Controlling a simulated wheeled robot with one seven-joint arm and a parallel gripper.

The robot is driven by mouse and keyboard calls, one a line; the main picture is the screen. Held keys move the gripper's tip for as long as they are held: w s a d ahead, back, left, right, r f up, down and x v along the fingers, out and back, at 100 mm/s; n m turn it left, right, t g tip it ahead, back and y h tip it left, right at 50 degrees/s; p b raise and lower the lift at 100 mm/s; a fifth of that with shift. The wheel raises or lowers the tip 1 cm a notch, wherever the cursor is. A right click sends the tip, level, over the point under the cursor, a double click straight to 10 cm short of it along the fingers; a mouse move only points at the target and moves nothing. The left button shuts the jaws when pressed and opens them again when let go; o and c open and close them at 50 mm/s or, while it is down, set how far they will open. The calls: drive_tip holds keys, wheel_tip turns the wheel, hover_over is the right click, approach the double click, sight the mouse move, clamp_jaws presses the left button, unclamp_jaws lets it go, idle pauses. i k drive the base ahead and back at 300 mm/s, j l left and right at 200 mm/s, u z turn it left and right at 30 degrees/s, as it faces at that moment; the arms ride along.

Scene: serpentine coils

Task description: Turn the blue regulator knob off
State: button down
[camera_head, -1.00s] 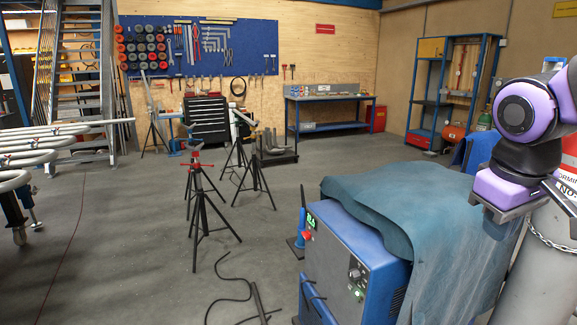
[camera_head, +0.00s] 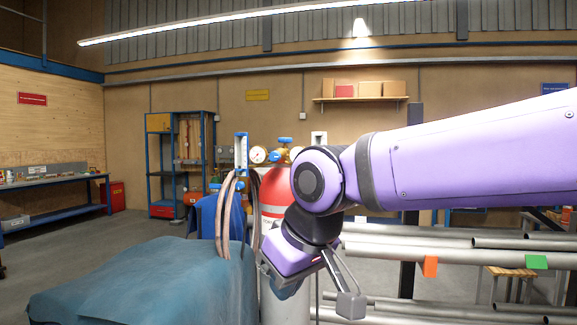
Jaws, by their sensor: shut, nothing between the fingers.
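A gas cylinder with a red upper part (camera_head: 272,195) and a pale lower body stands in the middle of the head view. A brass regulator with two round gauges sits on top, and a blue knob (camera_head: 285,141) shows above it. Another small blue knob-like part (camera_head: 215,186) shows at the left, below the upright clear tube (camera_head: 241,152). I cannot tell for sure which is the regulator knob. My gripper (camera_head: 296,264) is shut and empty, in front of the cylinder and below the gauges, apart from both blue parts.
Brown hoses (camera_head: 226,215) hang left of the cylinder. A teal cloth (camera_head: 150,285) covers the machine at lower left. Racks of grey pipes (camera_head: 450,255) stand at right. A blue shelf unit (camera_head: 181,165) and a workbench (camera_head: 55,195) stand farther back.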

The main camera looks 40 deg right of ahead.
sight(275, 156)
drive_tip(key=z, duration=0.95)
